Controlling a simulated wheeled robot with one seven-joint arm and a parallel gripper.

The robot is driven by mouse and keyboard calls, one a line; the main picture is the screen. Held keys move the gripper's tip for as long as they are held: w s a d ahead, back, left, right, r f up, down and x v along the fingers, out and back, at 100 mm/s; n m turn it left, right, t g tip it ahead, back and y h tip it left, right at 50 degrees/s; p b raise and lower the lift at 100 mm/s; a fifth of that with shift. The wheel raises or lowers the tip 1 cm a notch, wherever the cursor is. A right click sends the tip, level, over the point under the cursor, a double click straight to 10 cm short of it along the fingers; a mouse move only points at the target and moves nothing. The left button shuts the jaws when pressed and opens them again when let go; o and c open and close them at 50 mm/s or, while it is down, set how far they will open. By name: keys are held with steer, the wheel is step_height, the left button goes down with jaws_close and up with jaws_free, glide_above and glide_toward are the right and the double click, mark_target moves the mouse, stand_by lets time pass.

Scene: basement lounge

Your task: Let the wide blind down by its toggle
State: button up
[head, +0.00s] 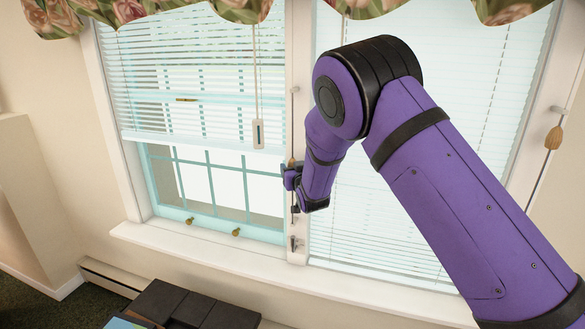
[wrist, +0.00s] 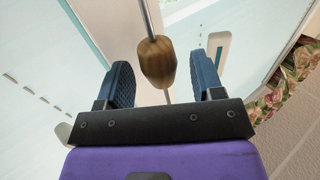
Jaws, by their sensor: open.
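A wooden toggle (head: 291,163) hangs on a cord at the post between the windows. In the wrist view the toggle (wrist: 157,62) shows between my gripper's two blue fingers, with gaps on both sides. My gripper (head: 291,182) is open at the post, the toggle partly hidden by it in the head view. The left blind (head: 190,85) is part raised, its bottom edge about midway down the window. The right blind (head: 400,200) looks wider and hangs almost to the sill, partly behind my arm. I cannot tell which blind the toggle's cord works.
A pale slotted tag (head: 258,134) hangs on a cord before the left blind. Another wooden toggle (head: 553,138) hangs at far right. A metal cleat (head: 294,243) is low on the post. The sill (head: 190,243) is bare. Dark boxes (head: 180,303) stand below; flowered valances hang above.

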steer(key=shift+x, duration=0.9)
jaws_close()
step_height(320, 180, up, 18)
steer(key=shift+r, duration=0.1)
jaws_free()
